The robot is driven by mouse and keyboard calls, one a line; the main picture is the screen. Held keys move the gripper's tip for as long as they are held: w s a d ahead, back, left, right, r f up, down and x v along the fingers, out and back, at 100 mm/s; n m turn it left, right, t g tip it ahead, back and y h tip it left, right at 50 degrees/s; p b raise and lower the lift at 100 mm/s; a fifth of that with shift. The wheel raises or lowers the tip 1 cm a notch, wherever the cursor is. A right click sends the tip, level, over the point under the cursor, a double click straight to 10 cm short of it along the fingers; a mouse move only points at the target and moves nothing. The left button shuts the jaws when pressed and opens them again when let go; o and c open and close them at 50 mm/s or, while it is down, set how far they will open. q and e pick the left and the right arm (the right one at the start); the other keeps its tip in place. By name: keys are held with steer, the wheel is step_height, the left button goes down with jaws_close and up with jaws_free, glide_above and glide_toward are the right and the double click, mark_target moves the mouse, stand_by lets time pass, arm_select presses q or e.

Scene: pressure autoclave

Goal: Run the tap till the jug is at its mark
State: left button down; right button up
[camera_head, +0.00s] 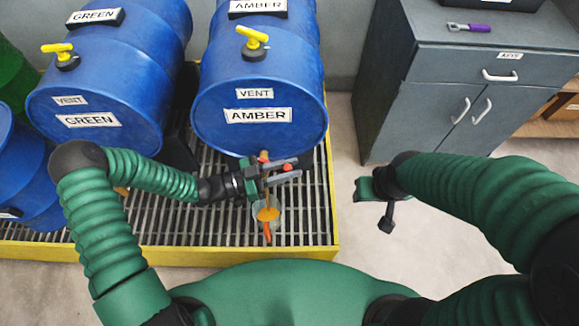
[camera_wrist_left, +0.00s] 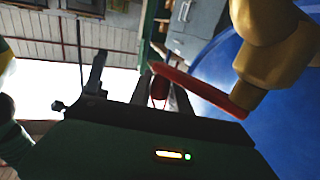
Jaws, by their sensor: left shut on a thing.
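The AMBER drum (camera_head: 258,115) lies on its side above the grating, with a brass tap at the bottom of its front. The tap (camera_wrist_left: 275,45) fills the upper right of the left wrist view, its red lever (camera_wrist_left: 205,88) running across to my fingers. My left gripper (camera_head: 284,170) is at this tap, shut on the red lever. Just below it stands a clear jug (camera_head: 267,212) with orange liquid inside and a red-orange handle. An orange streak shows above the jug. The jug's mark is too small to make out. My right gripper (camera_head: 372,192) hangs right of the grating, away from the jug; its jaws are unclear.
The GREEN drum (camera_head: 95,120) lies to the left, also with a yellow vent valve (camera_head: 62,55). A yellow-edged grating (camera_head: 300,225) lies under the drums. A grey cabinet (camera_head: 440,90) stands at the right with a purple-handled tool (camera_head: 470,27) on top. Bare floor lies between.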

arm_select(q)
steer(key=shift+w+a+n+t, duration=0.15)
steer(key=shift+w+n+t, duration=0.15)
steer(key=shift+w+t, duration=0.15)
steer(key=shift+w+d+n+t+y+p, duration=0.15)
steer(key=shift+w+n+t+y+p, duration=0.3)
steer(key=shift+w+n+t+y, duration=0.55)
steer(key=shift+w+d+n+t+y+p, duration=0.1)
steer(key=shift+w+n+t+y+p, duration=0.25)
steer(key=shift+n+t+y, duration=0.7)
steer(key=shift+w+d+n+t+y+p, duration=0.15)
steer(key=shift+w+n+t+y+p, duration=0.35)
steer(key=shift+t, duration=1)
steer(key=shift+f, duration=0.1)
